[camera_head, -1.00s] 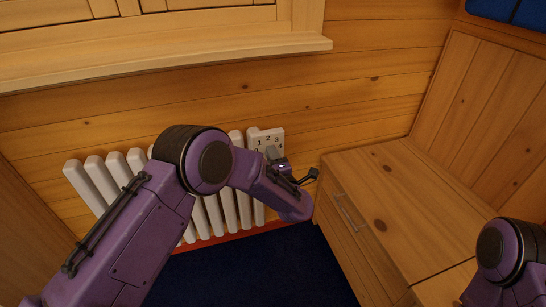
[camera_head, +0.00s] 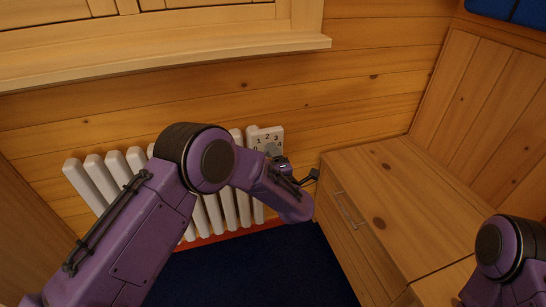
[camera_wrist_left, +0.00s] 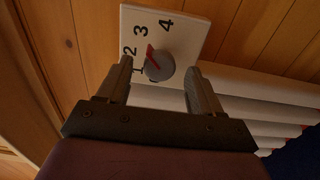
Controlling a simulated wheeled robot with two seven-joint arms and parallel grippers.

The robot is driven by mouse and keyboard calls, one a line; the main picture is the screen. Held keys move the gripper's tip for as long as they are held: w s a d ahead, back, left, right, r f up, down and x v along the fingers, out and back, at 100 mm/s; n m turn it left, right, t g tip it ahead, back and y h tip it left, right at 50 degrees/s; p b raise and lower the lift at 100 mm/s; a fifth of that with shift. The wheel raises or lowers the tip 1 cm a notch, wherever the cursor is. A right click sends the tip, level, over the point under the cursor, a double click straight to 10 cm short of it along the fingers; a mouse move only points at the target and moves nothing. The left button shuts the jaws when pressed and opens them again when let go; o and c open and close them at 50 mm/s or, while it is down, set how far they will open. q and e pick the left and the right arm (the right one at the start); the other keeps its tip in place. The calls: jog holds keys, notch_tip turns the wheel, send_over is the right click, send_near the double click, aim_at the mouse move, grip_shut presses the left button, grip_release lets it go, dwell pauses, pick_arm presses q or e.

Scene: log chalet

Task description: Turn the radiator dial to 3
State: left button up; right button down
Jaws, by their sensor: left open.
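The radiator dial is a round grey knob (camera_wrist_left: 160,68) with a red pointer, on a white number plate (camera_wrist_left: 183,40). In the left wrist view the pointer aims up and left, roughly toward the 3; the exact reading is hard to judge. My left gripper (camera_wrist_left: 159,70) is open, with one finger on each side of the knob and a visible gap at both sides. I cannot tell how deep the fingers reach around it. In the head view the plate (camera_head: 257,134) shows above my left gripper, which is partly hidden by its own wrist. My right gripper is out of view.
The white radiator (camera_head: 107,165) stands against the log wall behind my left arm. A wooden cabinet (camera_head: 400,200) with a metal handle stands right of the gripper. A window sill (camera_head: 200,60) juts out above. Blue carpet (camera_head: 260,275) covers the floor.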

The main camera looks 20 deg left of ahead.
pick_arm(q)
jog(key=p+v, duration=0.1)
jog(key=v, duration=0.8)
jog(key=shift+s+d, duration=0.25)
